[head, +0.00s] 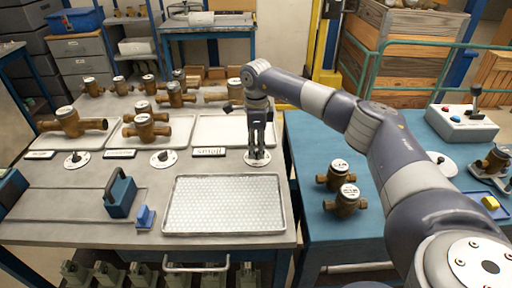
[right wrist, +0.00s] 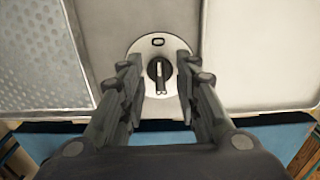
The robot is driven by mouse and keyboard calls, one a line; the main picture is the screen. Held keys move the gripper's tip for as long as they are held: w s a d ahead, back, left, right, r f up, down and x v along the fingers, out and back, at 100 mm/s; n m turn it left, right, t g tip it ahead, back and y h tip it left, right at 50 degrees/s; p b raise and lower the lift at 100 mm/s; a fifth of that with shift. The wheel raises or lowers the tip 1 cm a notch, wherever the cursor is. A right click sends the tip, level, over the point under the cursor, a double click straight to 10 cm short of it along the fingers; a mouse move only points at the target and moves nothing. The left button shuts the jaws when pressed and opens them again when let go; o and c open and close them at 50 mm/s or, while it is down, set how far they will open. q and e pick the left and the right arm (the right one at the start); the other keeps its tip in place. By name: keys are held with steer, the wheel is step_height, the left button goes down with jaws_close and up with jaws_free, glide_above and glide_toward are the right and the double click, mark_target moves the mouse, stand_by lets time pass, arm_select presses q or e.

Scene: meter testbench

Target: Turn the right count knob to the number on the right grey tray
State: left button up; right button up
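The right count knob is a black knob on a round white plate (head: 262,163); in the right wrist view the knob (right wrist: 159,70) shows clearly, with a "0" mark on the plate (right wrist: 178,48). A pale line on the knob points toward the bottom of that view, away from the "0". My right gripper (head: 257,155) points down over the knob. In the right wrist view its fingers (right wrist: 160,84) are open on either side of the knob, with gaps. The right grey tray (head: 220,131) lies behind a label; its visible part looks empty. My left gripper is not in view.
Two more count knobs (head: 76,160) (head: 164,159) stand left, before trays holding brass meters (head: 72,122) (head: 146,128). A large textured tray (head: 228,232) lies in front. A blue-grey box (head: 121,195) stands left of it. Two meters (head: 345,201) (head: 338,176) stand on the blue table.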

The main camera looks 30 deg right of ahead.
mark_target(256, 151)
step_height(256, 151, up, 12)
steer(key=shift+f, duration=0.25)
stand_by(0.5)
